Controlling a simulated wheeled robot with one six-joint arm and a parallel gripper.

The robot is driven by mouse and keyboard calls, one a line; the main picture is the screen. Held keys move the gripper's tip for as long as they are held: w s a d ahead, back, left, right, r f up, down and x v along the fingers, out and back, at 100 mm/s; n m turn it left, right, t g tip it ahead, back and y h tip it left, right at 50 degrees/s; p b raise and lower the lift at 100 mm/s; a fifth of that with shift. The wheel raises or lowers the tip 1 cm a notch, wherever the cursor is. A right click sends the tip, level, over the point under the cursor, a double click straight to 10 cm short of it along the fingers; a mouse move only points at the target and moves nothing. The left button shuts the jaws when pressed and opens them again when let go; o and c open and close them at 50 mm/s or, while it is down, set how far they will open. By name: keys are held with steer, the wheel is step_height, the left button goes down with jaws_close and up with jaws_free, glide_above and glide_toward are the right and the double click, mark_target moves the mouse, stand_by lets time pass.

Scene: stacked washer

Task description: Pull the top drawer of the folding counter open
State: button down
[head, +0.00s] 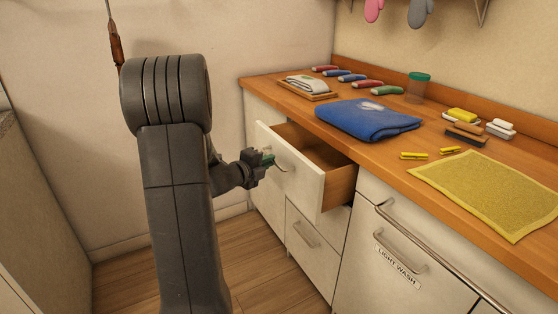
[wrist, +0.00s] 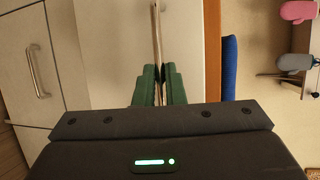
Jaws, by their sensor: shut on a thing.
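The top drawer (head: 308,179) of the folding counter (head: 262,112) stands pulled out in the head view, with its brown wooden inside showing. Its white front also fills the middle of the wrist view (wrist: 110,50). My gripper (head: 268,160) is at the drawer front, shut on the bar handle (head: 281,169). In the wrist view the green fingers of my gripper (wrist: 159,88) close around the handle (wrist: 156,40), which runs up between them.
A lower drawer with its own handle (head: 305,235) is shut below. A "LIGHT WASH" front (head: 395,262) with a metal bar is to the right. A blue folded towel (head: 366,119) and a yellow mat (head: 490,192) lie on the counter top. Wooden floor (head: 255,265) lies open in front.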

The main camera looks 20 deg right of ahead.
steer(key=s+a, duration=0.1)
steer(key=a, duration=1.5)
steer(key=shift+s+a, duration=0.15)
steer(key=shift+a, duration=0.05)
steer(key=c, duration=1.5)
jaws_free()
steer(key=p+v, duration=0.1)
steer(key=v, duration=1.2)
steer(key=shift+s+a+r, duration=0.1)
steer(key=shift+s+a, duration=0.1)
steer(key=shift+a, duration=0.1)
steer(key=b+x, duration=0.1)
steer(key=x, duration=1.3)
steer(key=shift+a, duration=0.1)
